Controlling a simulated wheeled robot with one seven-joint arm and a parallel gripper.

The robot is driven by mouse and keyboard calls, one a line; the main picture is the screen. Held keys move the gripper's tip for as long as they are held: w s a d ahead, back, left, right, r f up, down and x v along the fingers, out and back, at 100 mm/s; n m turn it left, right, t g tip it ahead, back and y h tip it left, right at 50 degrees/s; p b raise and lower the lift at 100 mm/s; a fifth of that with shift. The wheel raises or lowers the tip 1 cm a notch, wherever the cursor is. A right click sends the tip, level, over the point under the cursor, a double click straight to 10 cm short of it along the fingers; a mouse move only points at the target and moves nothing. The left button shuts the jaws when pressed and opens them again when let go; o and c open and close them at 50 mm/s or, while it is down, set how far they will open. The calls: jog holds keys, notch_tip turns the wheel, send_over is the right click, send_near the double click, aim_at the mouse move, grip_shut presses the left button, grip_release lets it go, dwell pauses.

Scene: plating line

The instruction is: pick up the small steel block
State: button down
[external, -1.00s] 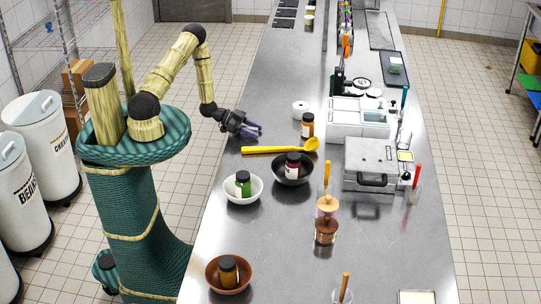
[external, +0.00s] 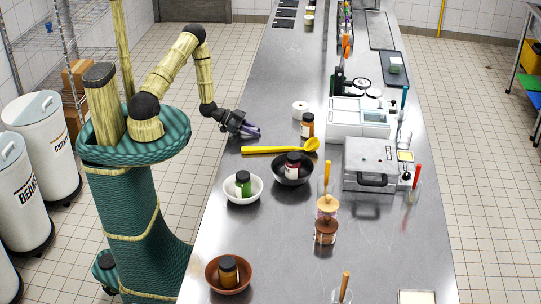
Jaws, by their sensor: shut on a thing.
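My gripper (external: 254,131) is at the left edge of the steel counter (external: 270,215), low over its surface. Its purple fingers point right and look close together. The small steel block cannot be made out; whatever is between the fingers is hidden or too small to see.
A yellow ladle (external: 280,147) lies just in front of my gripper. A black bowl (external: 276,177) and a white bowl (external: 228,197) hold jars nearby. A white roll (external: 300,108) and an amber jar (external: 307,125) stand to the right.

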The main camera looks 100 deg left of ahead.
aim_at(254, 128)
jog(key=shift+r, duration=0.1)
notch_tip(254, 128, up, 10)
jog(key=shift+f+b, duration=0.1)
jog(key=shift+b, duration=0.65)
jog(key=shift+w+a, duration=0.1)
